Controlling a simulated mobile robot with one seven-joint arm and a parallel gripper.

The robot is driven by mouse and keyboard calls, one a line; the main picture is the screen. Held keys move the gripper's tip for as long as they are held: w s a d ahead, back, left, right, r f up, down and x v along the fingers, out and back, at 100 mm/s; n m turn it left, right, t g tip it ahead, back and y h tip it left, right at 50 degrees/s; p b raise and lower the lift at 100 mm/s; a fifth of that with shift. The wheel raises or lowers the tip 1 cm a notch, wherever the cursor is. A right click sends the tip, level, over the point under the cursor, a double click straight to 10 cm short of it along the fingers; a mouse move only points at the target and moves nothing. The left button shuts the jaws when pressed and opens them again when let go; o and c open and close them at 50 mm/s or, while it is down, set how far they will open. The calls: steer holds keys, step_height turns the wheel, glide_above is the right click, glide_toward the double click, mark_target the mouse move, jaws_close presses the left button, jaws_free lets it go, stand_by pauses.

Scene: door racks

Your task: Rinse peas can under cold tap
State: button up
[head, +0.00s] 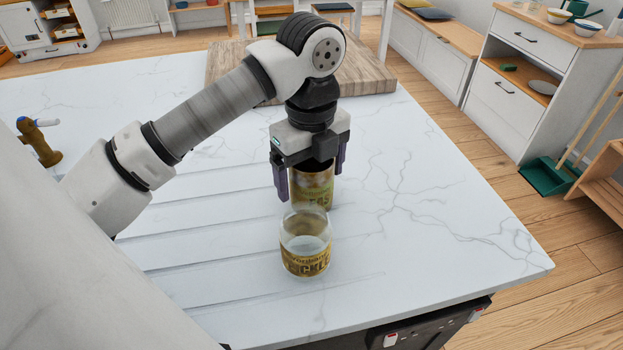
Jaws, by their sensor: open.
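My gripper (311,182) points down over the marble worktop, its fingers apart on either side of a can-like container (314,192). This container has a green and gold label whose visible letters look like "ERS"; its top is hidden by my gripper. I cannot tell whether it is touched. No label that reads peas shows. The sink basin is not visible.
A clear glass jar (305,243) with a gold label, apparently "pickles", stands just in front of the container. Drainer grooves run across the worktop (440,225). A wooden board (375,75) lies at the back. The worktop's right side is clear up to its edge.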

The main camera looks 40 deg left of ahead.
steer(key=shift+f, duration=0.2)
steer(key=c, duration=1.2)
